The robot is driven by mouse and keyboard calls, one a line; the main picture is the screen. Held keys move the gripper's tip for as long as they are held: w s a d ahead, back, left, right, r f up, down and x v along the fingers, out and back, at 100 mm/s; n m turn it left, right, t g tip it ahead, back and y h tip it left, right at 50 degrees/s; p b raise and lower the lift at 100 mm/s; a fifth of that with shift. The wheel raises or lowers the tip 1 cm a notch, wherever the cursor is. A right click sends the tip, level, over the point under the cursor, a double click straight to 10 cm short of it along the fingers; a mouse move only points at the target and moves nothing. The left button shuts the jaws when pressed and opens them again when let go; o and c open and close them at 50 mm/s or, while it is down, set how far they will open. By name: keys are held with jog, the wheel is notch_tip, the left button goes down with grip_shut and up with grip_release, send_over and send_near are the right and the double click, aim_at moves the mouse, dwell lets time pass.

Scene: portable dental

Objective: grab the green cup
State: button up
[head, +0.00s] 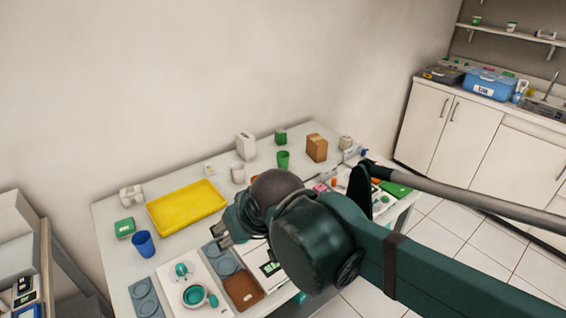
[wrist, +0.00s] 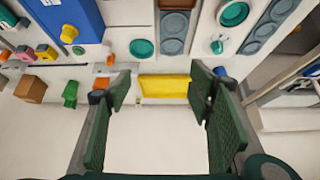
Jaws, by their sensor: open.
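The green cup (head: 283,159) stands upright toward the back of the white table in the head view, left of a brown box. My gripper (head: 222,232) is above the table, left of and nearer than the cup in that view. In the wrist view my gripper (wrist: 160,88) has its two dark green fingers spread wide, with nothing held between them. The yellow tray shows in the gap beyond. A green object (wrist: 70,94) lies left of the fingers there; I cannot tell if it is the cup or the green container behind it.
A green container (head: 280,136), white bottle (head: 245,146) and brown box (head: 316,148) stand around the cup. The yellow tray (head: 187,207) and blue cup (head: 143,243) are at the left. My arm hides the table's right middle.

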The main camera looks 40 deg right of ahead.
jog(key=w+d+r+m+g+h+p, duration=0.1)
jog(key=w+d+r+p, duration=0.1)
jog(key=w+d, duration=0.3)
jog(key=w+d+r+m+p, duration=0.1)
jog(key=w+d+r+p, duration=0.15)
jog(key=w, duration=0.45)
jog(key=m+g+h+p, duration=0.2)
jog(key=m+g+p, duration=0.1)
jog(key=m+p, duration=0.55)
send_over(283, 162)
jog(key=p, duration=0.1)
notch_tip(283, 162, down, 13)
jog(key=n, duration=0.2)
jog(key=shift+a+r, duration=0.2)
jog(key=shift+a, duration=0.1)
jog(key=shift+x, duration=1.25)
jog(key=shift+w, duration=0.1)
jog(key=shift+b+x, duration=0.4)
jog(key=shift+x, duration=2.25)
